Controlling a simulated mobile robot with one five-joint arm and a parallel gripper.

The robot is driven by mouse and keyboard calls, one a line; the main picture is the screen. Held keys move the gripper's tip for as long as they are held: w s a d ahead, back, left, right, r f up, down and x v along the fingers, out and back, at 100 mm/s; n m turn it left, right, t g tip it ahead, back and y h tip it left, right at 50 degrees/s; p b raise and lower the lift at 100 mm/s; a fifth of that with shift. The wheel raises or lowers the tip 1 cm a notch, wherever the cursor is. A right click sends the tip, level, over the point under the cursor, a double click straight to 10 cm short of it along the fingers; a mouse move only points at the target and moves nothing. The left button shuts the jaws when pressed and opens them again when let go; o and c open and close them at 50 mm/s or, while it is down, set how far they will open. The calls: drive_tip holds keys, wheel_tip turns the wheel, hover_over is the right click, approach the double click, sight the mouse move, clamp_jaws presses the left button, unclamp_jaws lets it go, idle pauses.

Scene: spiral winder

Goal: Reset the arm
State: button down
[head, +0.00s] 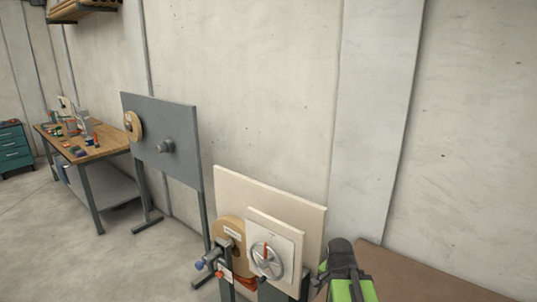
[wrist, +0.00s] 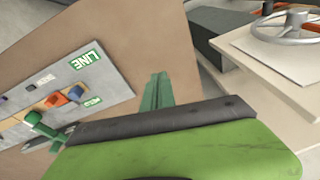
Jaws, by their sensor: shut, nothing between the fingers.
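My gripper (wrist: 157,92) shows in the wrist view as two narrow dark green fingers close together, past the black edge of my green arm housing. It is shut and empty, in front of a brown board or surface. In the head view my green and black arm (head: 347,272) is at the bottom, right of the winder's white dial panel; the fingers cannot be made out there.
The spiral winder's handwheel (head: 266,262) also shows in the wrist view (wrist: 287,27). A grey control panel (wrist: 75,82) with coloured buttons and a green lever is left of my fingers. A grey board (head: 165,137) and a workbench (head: 90,147) stand farther left.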

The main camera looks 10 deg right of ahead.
drive_tip(key=s+a+n+g+y, duration=0.1)
drive_tip(key=s+a+n+g, duration=0.1)
drive_tip(key=a+n, duration=0.9)
drive_tip(key=a, duration=0.5)
drive_tip(key=shift+s+f+n, duration=0.3)
drive_tip(key=shift+s+f, duration=0.05)
drive_tip(key=shift+s, duration=0.05)
